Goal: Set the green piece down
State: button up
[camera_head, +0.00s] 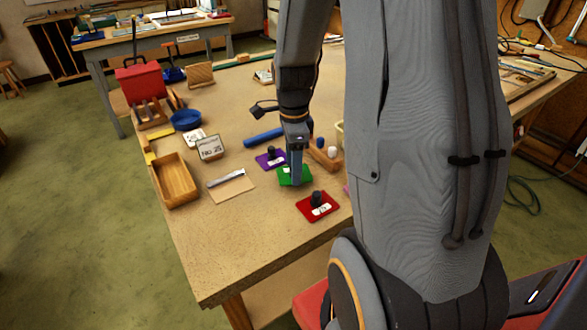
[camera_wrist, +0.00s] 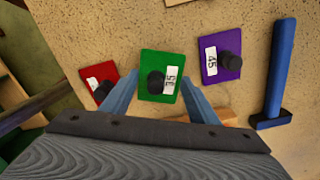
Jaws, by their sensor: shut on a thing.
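The green piece (camera_wrist: 162,63) is a flat square with a black knob and a white label. In the wrist view it sits between the two fingers of my gripper (camera_wrist: 157,88), which is shut on it. In the head view my gripper (camera_head: 296,178) points down at the green piece (camera_head: 284,176), low over the table; I cannot tell whether the piece touches the tabletop. My fingers partly cover it there. A red piece (camera_head: 330,210) lies nearer the table's front edge, and a purple piece (camera_head: 264,161) lies farther back. Both have black knobs and labels.
A wooden tray (camera_head: 175,192), a blue bowl (camera_head: 186,127) and a card reading No 25 (camera_head: 210,155) stand at the left. A blue-handled tool (camera_wrist: 279,70) lies beyond the purple piece. A wooden holder (camera_head: 327,164) is right of my gripper. The front left tabletop is clear.

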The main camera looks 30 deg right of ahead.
jog(key=shift+f, duration=0.95)
jog(key=shift+f, duration=0.15)
jog(key=o, duration=0.9)
